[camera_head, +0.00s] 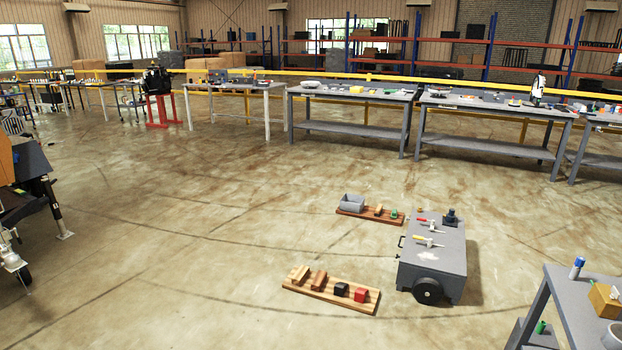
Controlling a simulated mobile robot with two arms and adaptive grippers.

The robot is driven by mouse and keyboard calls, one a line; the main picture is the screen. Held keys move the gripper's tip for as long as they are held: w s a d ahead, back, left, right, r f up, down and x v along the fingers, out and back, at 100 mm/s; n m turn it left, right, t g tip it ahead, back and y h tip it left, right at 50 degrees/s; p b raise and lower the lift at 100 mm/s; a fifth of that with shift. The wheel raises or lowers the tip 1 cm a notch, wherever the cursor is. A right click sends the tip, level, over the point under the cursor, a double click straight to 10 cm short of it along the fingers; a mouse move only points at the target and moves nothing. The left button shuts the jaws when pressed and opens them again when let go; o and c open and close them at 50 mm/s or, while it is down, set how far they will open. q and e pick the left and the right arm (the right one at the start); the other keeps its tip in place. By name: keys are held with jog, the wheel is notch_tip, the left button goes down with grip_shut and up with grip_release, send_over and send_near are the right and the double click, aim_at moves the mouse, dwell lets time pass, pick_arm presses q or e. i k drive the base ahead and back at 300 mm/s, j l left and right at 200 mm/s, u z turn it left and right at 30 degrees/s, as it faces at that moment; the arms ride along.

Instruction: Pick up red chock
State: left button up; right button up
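The red chock (361,294) is a small red block near the right end of a wooden board (328,304) on the floor, in the lower middle of the head view. A black block (341,289) sits just left of it on the same board. Two brown wooden pieces, one of them a darker brown chock (318,280), stand farther left on the board. Neither of my grippers shows in the head view.
A grey wheeled cart (433,262) with tools on top stands right of the board. A grey table (560,300) is at lower right. Part of a trailer (30,190) is at left. Floor left of the boards is clear.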

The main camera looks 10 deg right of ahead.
aim_at(360, 293)
jog(key=i+l+z, duration=0.15)
jog(key=i+z, duration=0.25)
jog(key=i, duration=0.25)
jog(key=i+z, duration=0.35)
jog(key=i, duration=0.3)
jog(key=i+j, duration=0.1)
jog(key=i, duration=0.5)
jog(key=i+j, duration=0.15)
jog(key=i, duration=0.45)
